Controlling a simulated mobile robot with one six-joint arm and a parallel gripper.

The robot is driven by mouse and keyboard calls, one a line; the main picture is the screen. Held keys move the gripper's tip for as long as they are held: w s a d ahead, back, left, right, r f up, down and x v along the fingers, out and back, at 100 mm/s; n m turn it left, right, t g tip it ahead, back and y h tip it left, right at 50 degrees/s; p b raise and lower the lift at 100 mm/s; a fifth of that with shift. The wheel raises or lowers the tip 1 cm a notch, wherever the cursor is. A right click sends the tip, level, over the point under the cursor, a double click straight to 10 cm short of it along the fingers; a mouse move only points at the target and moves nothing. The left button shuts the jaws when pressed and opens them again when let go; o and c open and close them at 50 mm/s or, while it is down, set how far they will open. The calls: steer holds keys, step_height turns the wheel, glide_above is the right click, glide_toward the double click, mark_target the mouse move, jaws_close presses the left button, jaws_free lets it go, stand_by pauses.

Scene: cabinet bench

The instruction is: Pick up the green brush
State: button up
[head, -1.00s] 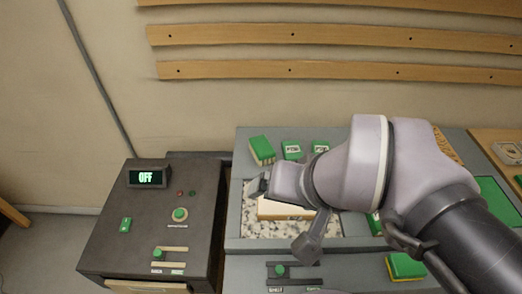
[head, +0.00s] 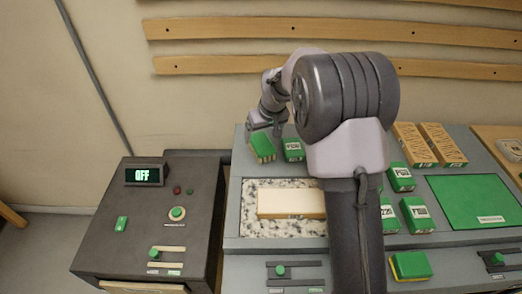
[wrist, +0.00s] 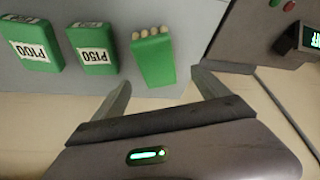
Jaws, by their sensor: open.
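The green brush (head: 262,147) lies at the back left of the grey bench, a green block with pale bristles along one side. In the wrist view the brush (wrist: 153,62) shows its green face, with a row of pale, round bristle tufts at its far end. My gripper (head: 264,125) is just behind and above the brush in the head view. In the wrist view my gripper (wrist: 162,80) is open and empty, with its fingers apart and the brush in front of the gap. The brush appears untouched.
A green block labelled P150 (wrist: 92,49) sits close beside the brush, with a P100 block (wrist: 32,43) beyond it. A pale block (head: 290,204) lies on the speckled slab (head: 250,222). A dark cabinet (head: 148,225) reading OFF stands left. The wall is close behind.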

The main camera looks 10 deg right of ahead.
mark_target(262, 142)
steer(key=b+x, duration=0.1)
steer(key=x, duration=0.3)
steer(key=b+x, duration=0.1)
steer(key=x, duration=0.1)
steer(key=shift+s+d+f+b, duration=0.2)
steer(key=shift+s+d+b, duration=0.05)
steer(key=shift+b, duration=0.1)
steer(key=shift+s+r, duration=0.1)
steer(key=shift+f, duration=0.25)
steer(key=c, duration=1.7)
steer(key=shift+r, duration=0.45)
steer(key=shift+c, duration=0.2)
step_height(262, 142, up, 4)
steer(key=shift+f+p, duration=0.15)
steer(key=shift+p, duration=1.1)
steer(key=s+p, duration=0.1)
steer(key=s, duration=1.5)
steer(key=shift+r, duration=0.45)
